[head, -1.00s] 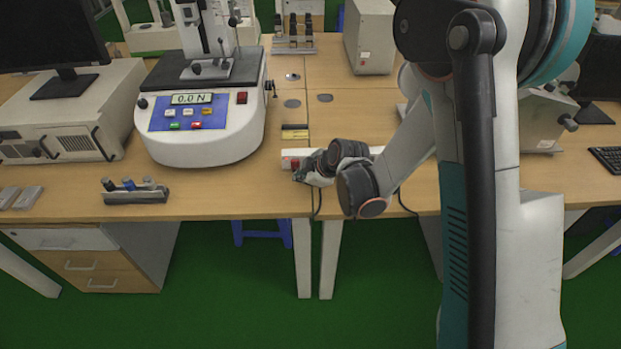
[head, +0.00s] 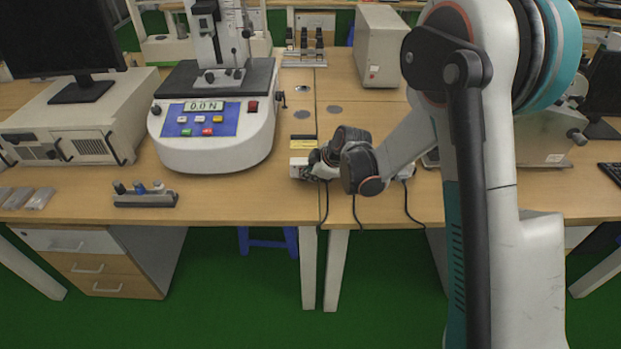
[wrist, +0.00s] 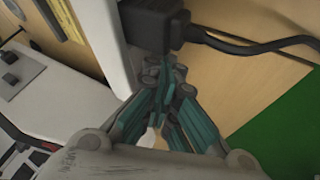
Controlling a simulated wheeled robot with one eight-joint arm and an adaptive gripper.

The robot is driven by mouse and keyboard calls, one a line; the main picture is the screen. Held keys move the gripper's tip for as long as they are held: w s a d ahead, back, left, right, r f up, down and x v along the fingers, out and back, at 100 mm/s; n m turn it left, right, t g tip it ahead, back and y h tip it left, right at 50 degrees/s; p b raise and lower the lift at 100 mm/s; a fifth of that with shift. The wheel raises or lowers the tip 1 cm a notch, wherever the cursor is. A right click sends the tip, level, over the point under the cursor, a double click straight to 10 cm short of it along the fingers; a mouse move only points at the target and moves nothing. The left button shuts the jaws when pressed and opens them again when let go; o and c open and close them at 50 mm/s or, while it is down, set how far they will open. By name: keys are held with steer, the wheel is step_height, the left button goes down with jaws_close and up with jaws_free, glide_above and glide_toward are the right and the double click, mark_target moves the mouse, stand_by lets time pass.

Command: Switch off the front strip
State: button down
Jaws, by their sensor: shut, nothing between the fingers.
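The front strip is a white power strip (head: 299,161) lying on the bench near its front edge. Its left end shows in the head view, and my gripper and wrist cover much of the rest. My gripper (head: 312,171) is at that left part of the strip. In the wrist view my gripper (wrist: 165,72) is shut and empty, with its fingertips close beside the white strip (wrist: 108,45) and just below a black plug (wrist: 150,25). I cannot tell whether the fingertips touch the strip. The strip's switch is hidden.
Black cables (head: 323,205) hang over the bench's front edge. A force tester (head: 215,140) stands to the left, with a small holder (head: 146,199) in front of it. A yellow-and-black block (head: 303,141) lies just behind the strip. Bare wood (head: 250,200) lies left of my gripper.

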steer(key=shift+s+r, duration=0.2)
steer(key=shift+w+f, duration=0.25)
steer(key=shift+w, duration=0.1)
steer(key=shift+s+r, duration=0.15)
steer(key=shift+r, duration=0.2)
steer(key=shift+r+p, duration=0.3)
steer(key=shift+r, duration=0.25)
